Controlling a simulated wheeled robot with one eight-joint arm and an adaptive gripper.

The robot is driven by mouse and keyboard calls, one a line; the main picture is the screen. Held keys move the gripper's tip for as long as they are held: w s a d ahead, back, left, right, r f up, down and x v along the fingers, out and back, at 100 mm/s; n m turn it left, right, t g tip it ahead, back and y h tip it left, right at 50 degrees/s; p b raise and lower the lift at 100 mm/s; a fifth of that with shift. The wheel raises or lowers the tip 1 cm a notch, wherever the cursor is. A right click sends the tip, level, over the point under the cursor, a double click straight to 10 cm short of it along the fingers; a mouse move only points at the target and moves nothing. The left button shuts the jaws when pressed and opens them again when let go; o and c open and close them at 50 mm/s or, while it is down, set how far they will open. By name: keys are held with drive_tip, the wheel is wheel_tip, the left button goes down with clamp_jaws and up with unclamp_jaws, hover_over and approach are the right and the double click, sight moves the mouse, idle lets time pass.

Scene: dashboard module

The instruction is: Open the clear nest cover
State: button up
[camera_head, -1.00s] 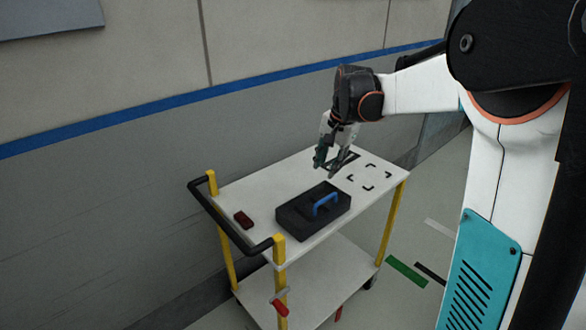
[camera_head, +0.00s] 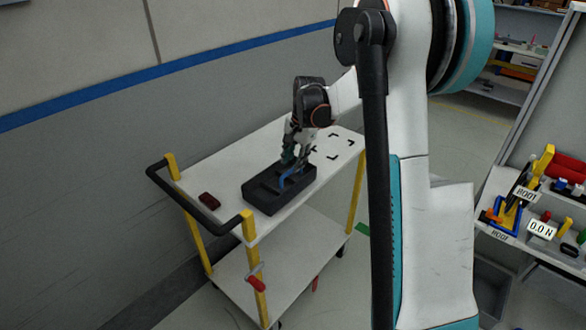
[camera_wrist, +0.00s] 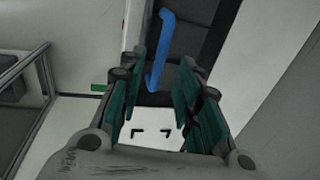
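My gripper (camera_head: 296,160) is down at the blue handle (camera_head: 291,178) of a black case on the cart. In the wrist view the teal fingers of my gripper (camera_wrist: 164,88) stand apart, with the blue handle (camera_wrist: 160,48) showing between them; there is a gap on both sides, and I see no contact. A clear nest cover cannot be made out. A fixture with a yellow lever (camera_head: 541,163) stands on a bench at the right, too small to show a clear part surely.
The black case (camera_head: 267,203) lies on the white cart top (camera_head: 224,170), with a dark red block (camera_head: 209,201) beside it. Black corner marks (camera_head: 340,144) lie behind. The bench at right holds several small parts and a "0.0 N" display (camera_head: 541,229).

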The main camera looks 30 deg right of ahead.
drive_tip(key=shift+w+a+f, duration=0.1)
drive_tip(key=shift+w+f, duration=0.05)
drive_tip(key=shift+f, duration=0.55)
drive_tip(key=shift+w+f, duration=0.15)
drive_tip(key=shift+f, duration=0.55)
clamp_jaws()
drive_tip(key=shift+r, duration=0.15)
